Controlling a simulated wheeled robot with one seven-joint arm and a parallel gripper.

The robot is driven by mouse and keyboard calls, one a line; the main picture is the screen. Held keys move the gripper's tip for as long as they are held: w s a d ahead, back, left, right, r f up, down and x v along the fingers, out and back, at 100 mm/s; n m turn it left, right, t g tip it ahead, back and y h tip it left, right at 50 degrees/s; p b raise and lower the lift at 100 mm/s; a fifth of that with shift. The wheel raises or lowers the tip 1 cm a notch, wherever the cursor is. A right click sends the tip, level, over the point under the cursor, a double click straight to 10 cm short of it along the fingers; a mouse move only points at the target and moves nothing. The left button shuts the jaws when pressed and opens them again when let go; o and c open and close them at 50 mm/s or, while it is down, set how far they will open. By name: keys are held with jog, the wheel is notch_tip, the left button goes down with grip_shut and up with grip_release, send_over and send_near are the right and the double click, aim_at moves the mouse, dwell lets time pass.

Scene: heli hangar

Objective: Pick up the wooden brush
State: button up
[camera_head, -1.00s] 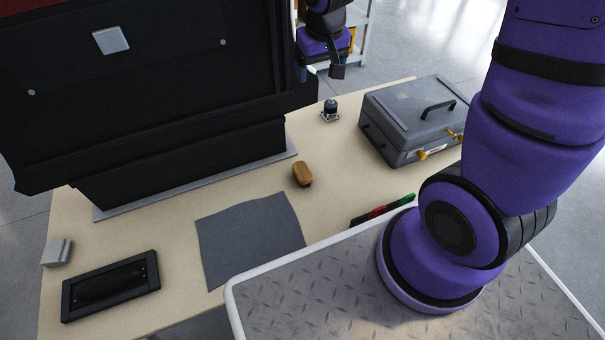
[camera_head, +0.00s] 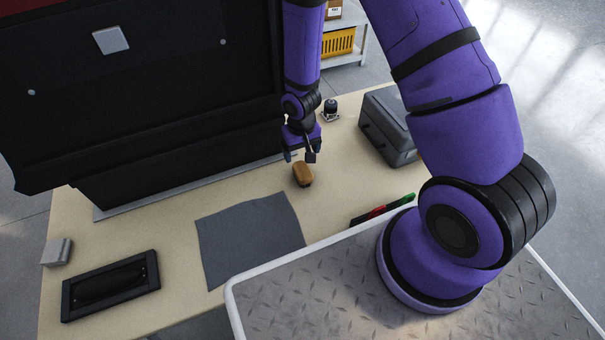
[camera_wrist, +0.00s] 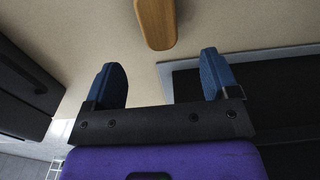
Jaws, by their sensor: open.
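The wooden brush (camera_head: 302,174) is a small brown block lying on the beige table, to the right of the grey cloth's upper corner. It also shows at the top of the wrist view (camera_wrist: 157,22), cut off by the frame edge. My gripper (camera_head: 301,156) is above the table, just behind the brush in the head view. In the wrist view my gripper's blue fingers (camera_wrist: 160,80) are spread wide with nothing between them. The brush lies beyond the fingertips, roughly in line with the gap.
A large black case (camera_head: 180,150) stands close at the left. A grey toolbox (camera_head: 387,125) and a small black-topped part (camera_head: 331,108) are to the right. A grey cloth (camera_head: 248,235), black frame (camera_head: 110,287) and red-green markers (camera_head: 383,209) lie nearer. Bare table surrounds the brush.

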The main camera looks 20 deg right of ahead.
aim_at(302, 170)
notch_tip(302, 170, down, 5)
jog(key=shift+r, duration=0.1)
jog(key=shift+s+f, duration=0.15)
jog(key=shift+f, duration=1.3)
jog(key=shift+s+f, duration=0.15)
jog(key=shift+f, duration=1.3)
jog(key=c, duration=1.1)
jog(key=shift+r, duration=0.15)
